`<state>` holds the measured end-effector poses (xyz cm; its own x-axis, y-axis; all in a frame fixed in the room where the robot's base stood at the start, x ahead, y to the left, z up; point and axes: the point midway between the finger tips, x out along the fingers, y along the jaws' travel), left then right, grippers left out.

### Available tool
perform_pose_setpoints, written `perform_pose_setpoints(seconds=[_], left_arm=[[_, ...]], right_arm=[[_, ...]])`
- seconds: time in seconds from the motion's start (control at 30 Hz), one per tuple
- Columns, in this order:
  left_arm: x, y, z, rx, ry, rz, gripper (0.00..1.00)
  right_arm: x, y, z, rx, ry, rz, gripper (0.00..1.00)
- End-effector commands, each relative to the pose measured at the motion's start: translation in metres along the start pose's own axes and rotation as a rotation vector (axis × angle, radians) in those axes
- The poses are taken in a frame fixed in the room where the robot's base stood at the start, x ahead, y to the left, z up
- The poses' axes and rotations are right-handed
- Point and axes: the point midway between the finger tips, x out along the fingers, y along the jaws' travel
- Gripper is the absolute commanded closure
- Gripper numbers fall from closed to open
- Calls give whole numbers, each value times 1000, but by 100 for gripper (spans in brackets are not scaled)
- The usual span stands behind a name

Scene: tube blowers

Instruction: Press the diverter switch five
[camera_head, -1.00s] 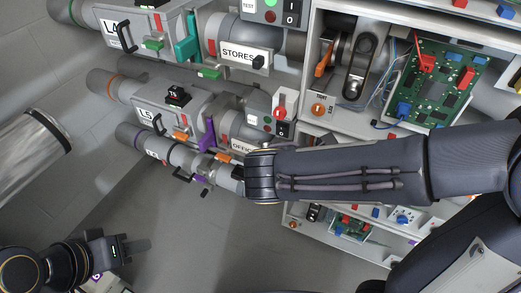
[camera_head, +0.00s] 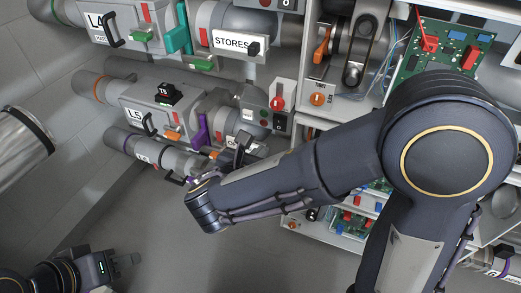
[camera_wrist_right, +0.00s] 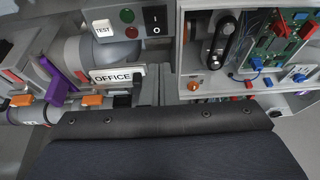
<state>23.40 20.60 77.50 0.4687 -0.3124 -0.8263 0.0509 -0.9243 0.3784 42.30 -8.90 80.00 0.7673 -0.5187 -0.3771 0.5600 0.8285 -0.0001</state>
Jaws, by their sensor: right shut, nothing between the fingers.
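A grey housing (camera_head: 148,112) with a label that seems to read L5 is at the left in the head view. A black block with a small, hard-to-read label (camera_head: 166,94) sits on top of it. A black rocker switch (camera_head: 280,122) is on the grey box to its right; it also shows in the right wrist view (camera_wrist_right: 155,20), marked I and O. I cannot tell which of these is diverter switch five. My right gripper (camera_head: 240,152) is shut and empty beside the lower pipes, partly hidden by my forearm. My left gripper (camera_head: 122,264) is low at the left, away from the pipes.
A purple lever (camera_head: 201,130) and orange tabs stand out from the pipes near my right gripper. The STORES pipe (camera_head: 232,43) runs above. An open cabinet with a green circuit board (camera_head: 440,50) is at the right. The floor (camera_head: 140,220) below is clear.

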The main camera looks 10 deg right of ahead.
Motion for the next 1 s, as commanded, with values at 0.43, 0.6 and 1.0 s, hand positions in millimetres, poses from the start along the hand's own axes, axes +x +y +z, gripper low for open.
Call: perform_pose_setpoints(seconds=[0.43,0.6,1.0], left_arm=[[16,-7,8,0,0,0,64],[17,-8,8,0,0,0,64],[17,-8,8,0,0,0,64]], right_arm=[[86,-1,13,5,-1,-2,100],[97,0,25,1,0,-1,100],[100,0,28,0,0,0,100]])
